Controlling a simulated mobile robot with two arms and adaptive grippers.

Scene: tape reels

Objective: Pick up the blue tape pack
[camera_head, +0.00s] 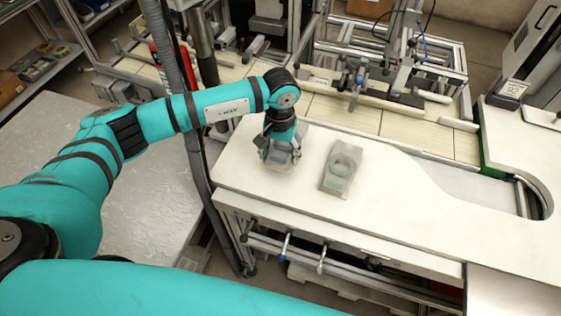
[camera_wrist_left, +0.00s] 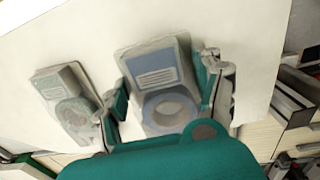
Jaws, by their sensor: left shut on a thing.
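The blue tape pack (camera_wrist_left: 158,70) is a pale blister pack with a blue card and a blue ring. In the left wrist view it lies between the two fingers of my left gripper (camera_wrist_left: 165,98), which is shut on it. In the head view my left gripper (camera_head: 279,148) points down over the white worktop, and the blue tape pack (camera_head: 282,157) is mostly hidden beneath it. I cannot tell if the pack touches the worktop. My right gripper is not in view.
A grey-green tape pack (camera_head: 341,170) lies on the white worktop (camera_head: 400,205), right of my left gripper; it also shows in the left wrist view (camera_wrist_left: 66,98). A tiled conveyor (camera_head: 330,110) runs behind. The worktop right of the packs is clear.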

